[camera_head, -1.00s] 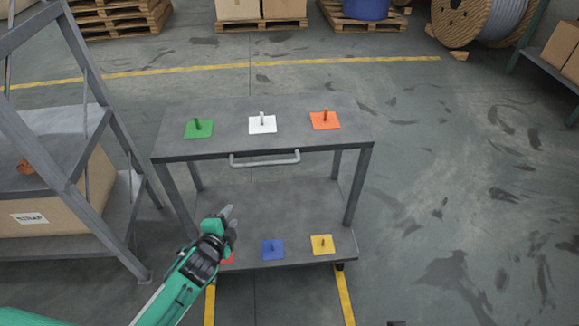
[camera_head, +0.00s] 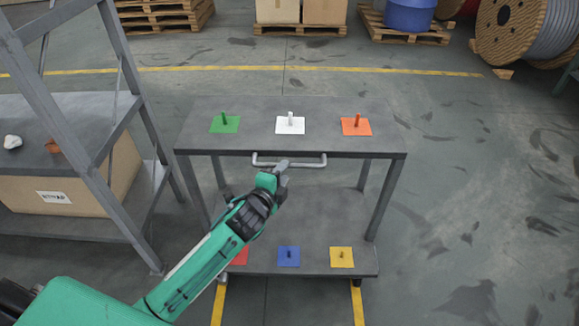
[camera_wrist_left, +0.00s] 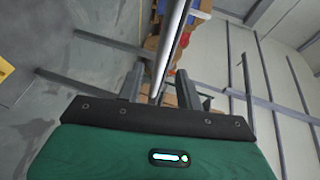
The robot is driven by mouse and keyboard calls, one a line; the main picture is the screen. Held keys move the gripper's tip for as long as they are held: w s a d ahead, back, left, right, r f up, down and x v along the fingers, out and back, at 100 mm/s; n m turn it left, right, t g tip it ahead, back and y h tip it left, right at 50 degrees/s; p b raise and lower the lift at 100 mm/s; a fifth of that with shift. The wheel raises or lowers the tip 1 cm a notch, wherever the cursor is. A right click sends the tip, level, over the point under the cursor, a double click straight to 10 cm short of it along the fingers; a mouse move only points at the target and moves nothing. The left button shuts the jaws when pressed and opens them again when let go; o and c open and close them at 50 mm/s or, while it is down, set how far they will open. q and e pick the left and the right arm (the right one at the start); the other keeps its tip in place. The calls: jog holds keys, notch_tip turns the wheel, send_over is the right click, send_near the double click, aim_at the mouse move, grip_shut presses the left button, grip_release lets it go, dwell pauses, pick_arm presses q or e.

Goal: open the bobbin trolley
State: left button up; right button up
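The bobbin trolley (camera_head: 200,140) is a grey two-shelf cart in the middle of the head view. Its pale bar handle (camera_head: 312,162) runs along the near edge of the top shelf. My left gripper (camera_head: 281,167) is at the handle's left-middle part and hides a bit of it. In the left wrist view the handle bar (camera_wrist_left: 172,45) passes lengthwise between the two fingers (camera_wrist_left: 158,85), which stand apart with a gap showing beside the bar. My right gripper is out of view.
Green (camera_head: 225,124), white (camera_head: 290,125) and orange (camera_head: 356,127) peg plates sit on the top shelf. Red, blue (camera_head: 289,257) and yellow (camera_head: 341,257) plates sit below. A grey rack (camera_head: 128,110) stands close on the left. Floor to the right is clear.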

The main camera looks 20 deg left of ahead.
aim_at(289, 166)
pick_arm(q)
jog(key=shift+x, duration=2.45)
grip_shut()
